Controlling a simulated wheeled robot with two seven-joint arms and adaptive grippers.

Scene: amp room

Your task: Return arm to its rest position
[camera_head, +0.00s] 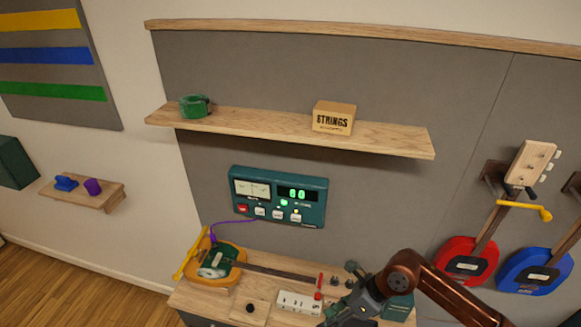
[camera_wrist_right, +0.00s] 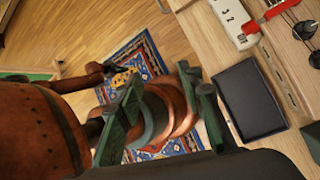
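My right arm comes in from the lower right in the head view, with copper-brown links. Its gripper (camera_head: 352,300) is above the right part of the wooden bench (camera_head: 180,300), near a dark green box (camera_head: 398,306). In the right wrist view its two green fingers (camera_wrist_right: 165,118) stand apart, with no object gripped between them. Copper-coloured parts of my own body show behind the fingers. My left arm does not show in the head view.
On the bench lie a yellow-bodied guitar (camera_head: 232,276), a white power strip (camera_head: 298,302) with a red switch piece, and small dark knobs. Red (camera_head: 465,260) and blue (camera_head: 535,272) guitars hang at the right. A patterned rug (camera_wrist_right: 140,55) lies on the floor.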

